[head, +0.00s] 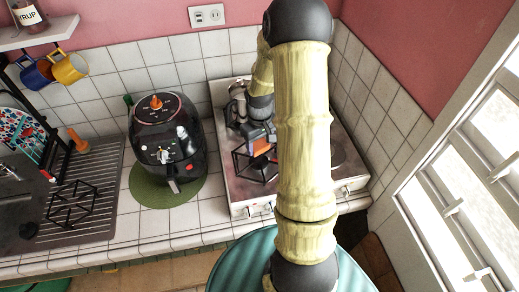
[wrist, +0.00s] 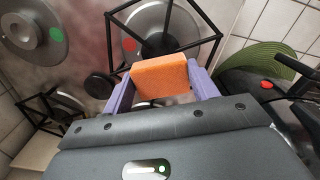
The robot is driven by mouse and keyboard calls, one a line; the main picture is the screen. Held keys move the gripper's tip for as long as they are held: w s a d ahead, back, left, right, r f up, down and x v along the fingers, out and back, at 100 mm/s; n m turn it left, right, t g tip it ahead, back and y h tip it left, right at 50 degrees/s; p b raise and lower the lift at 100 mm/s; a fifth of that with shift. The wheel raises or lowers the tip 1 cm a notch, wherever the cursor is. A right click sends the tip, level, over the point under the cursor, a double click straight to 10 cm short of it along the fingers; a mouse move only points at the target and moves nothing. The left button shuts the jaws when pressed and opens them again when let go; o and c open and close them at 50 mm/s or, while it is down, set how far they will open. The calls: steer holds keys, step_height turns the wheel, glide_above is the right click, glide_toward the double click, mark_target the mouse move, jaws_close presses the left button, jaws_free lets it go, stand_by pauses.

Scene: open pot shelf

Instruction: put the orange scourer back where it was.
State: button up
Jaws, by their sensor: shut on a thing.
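The orange scourer (wrist: 160,77) is a small block between the two purple fingers of my gripper (wrist: 162,84) in the wrist view. The gripper is shut on it from both sides. In the head view the scourer (head: 262,148) shows as a small orange patch below my gripper, over the stove (head: 240,192). A black wire frame (head: 243,165) is just by it there. In the wrist view a wire frame (wrist: 109,28) stands around a hot plate with a red dot, beyond the scourer. I cannot tell whether the scourer touches anything below.
A black air fryer (head: 163,125) stands on a green mat (head: 150,192) left of the stove. Another wire frame (head: 73,204) stands on the drainer (head: 104,170). A metal pot (head: 237,92) is at the stove's back. Some counter in front of the air fryer is clear.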

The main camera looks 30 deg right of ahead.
mark_target(260, 152)
steer(key=shift+f+p, duration=0.65)
steer(key=shift+f, duration=1.45)
steer(key=shift+f, duration=0.4)
steer(key=o, duration=1.1)
steer(key=shift+r, duration=0.1)
